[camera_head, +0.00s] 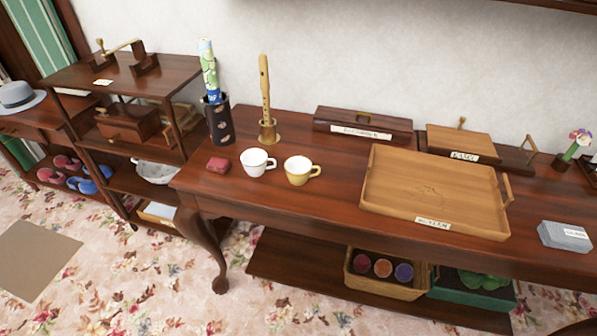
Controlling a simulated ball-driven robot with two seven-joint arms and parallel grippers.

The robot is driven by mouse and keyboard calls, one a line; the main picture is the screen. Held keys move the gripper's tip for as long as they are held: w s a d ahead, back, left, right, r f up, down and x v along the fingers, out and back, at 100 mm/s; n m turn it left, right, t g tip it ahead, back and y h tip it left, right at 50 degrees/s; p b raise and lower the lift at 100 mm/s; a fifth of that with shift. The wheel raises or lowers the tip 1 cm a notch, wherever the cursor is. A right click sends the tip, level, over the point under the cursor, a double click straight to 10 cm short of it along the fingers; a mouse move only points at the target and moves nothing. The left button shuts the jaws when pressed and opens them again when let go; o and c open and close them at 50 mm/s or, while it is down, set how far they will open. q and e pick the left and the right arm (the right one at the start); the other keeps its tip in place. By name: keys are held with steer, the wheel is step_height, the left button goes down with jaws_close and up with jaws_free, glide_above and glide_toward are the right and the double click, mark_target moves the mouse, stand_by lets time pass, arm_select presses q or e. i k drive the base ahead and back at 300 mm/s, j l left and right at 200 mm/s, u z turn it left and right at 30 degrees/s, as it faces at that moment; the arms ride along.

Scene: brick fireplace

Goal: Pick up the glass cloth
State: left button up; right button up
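The glass cloth appears to be the folded grey-blue stack (565,236) on the table's right end, near the front edge. A small white label lies on its top; the lettering is too small to read surely. It lies flat, to the right of a wooden tray and apart from it. Nothing covers it. Neither of my grippers is in view.
The wooden tray (395,200) with raised sides takes up the table's middle right. A flower vase (562,163) stands behind the cloth. The table front between yellow cup and tray is clear.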

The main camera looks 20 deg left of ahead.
mark_target(553, 234)
steer(key=z, duration=1.3)
